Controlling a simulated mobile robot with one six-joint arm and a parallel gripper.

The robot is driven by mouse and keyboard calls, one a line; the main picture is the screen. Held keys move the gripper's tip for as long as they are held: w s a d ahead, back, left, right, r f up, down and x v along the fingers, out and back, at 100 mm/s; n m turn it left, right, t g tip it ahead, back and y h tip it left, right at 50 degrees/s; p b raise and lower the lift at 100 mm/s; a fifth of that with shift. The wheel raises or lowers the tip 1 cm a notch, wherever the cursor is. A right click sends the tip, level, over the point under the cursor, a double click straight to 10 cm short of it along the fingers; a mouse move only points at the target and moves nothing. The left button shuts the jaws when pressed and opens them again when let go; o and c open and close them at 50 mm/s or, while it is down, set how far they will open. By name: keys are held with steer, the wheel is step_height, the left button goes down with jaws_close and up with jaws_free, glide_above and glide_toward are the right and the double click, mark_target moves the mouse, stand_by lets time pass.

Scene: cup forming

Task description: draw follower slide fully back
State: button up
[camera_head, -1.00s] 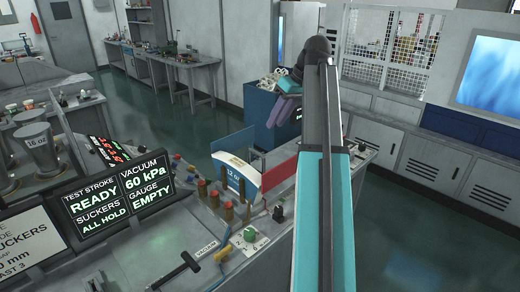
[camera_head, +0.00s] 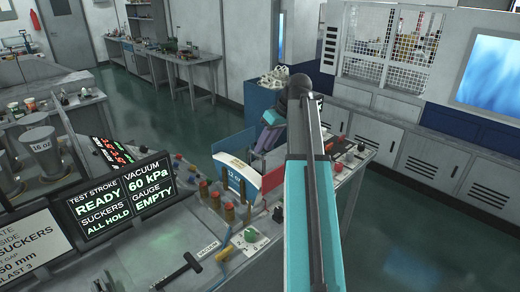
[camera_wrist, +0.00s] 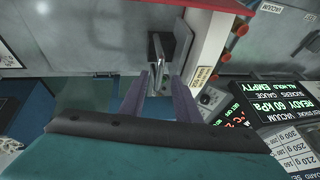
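In the wrist view my gripper (camera_wrist: 160,77) has its two purple fingers apart, with a gap between the tips. Just beyond the tips stands a dark block with a pale metal bar (camera_wrist: 183,42), beside a long white strip (camera_wrist: 208,45); it may be the follower slide, but I cannot tell for sure. I see no clear grip on it. In the head view my gripper (camera_head: 270,137) is low over the bench behind the printed cup blank (camera_head: 236,178), partly hidden by my arm. The slide is not clear there.
The display (camera_head: 116,198) reads test stroke ready, vacuum 60 kPa, suckers all hold, gauge empty. A blue bin (camera_head: 261,103) stands behind.

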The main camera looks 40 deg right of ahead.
steer(key=shift+p+x, duration=0.3)
steer(key=shift+x, duration=1.1)
